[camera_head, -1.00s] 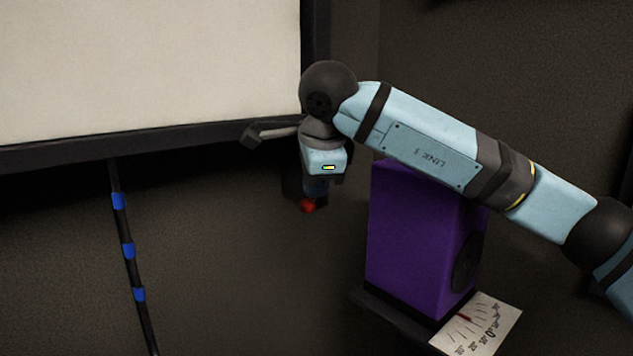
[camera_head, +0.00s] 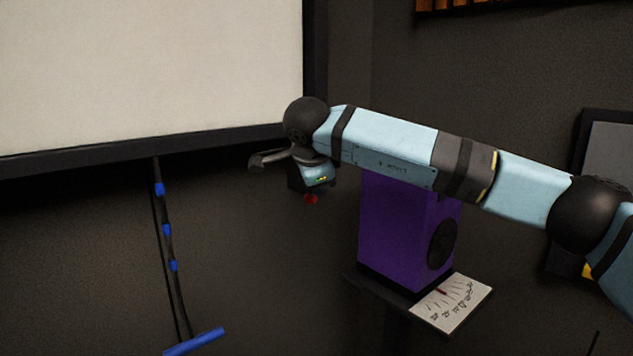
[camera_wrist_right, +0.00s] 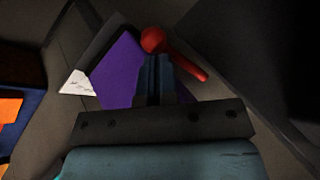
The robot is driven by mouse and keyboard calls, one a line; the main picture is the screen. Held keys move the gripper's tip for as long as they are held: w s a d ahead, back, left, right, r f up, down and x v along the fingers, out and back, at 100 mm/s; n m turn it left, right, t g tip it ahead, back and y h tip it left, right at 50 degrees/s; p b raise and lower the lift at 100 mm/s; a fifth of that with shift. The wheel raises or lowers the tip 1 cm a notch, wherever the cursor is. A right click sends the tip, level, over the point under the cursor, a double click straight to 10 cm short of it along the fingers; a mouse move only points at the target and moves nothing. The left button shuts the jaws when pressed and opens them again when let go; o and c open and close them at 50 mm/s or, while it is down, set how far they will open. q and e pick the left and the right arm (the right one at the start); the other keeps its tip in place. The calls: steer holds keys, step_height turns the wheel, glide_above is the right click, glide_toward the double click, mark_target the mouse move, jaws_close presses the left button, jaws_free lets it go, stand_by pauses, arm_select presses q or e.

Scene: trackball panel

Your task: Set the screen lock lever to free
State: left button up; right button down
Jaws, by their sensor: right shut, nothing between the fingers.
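The red lever (camera_head: 311,199) shows in the head view as a small red knob below the screen's right corner, beside a dark block on the wall. In the right wrist view its round red knob (camera_wrist_right: 153,39) and red rod (camera_wrist_right: 189,64) lie at the fingertips, the rod slanting down to the right. My right gripper (camera_head: 315,190) is just above the knob in the head view. In the wrist view its blue fingers (camera_wrist_right: 155,64) are together with nothing between them. I cannot tell whether they touch the lever. My left gripper is out of view.
The screen (camera_head: 150,70) has a dark frame. Dark cords with blue bands (camera_head: 167,230) hang below it to a blue bar (camera_head: 195,341). A purple box (camera_head: 400,235) stands on a dark shelf under my right arm, beside a white scale card (camera_head: 452,301).

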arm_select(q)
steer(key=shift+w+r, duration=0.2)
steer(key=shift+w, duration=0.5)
arm_select(e)
steer(key=shift+x, duration=1.2)
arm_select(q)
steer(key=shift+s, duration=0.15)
arm_select(e)
steer(key=shift+d+f, duration=0.25)
steer(key=shift+d, duration=0.1)
steer(key=shift+r, duration=0.1)
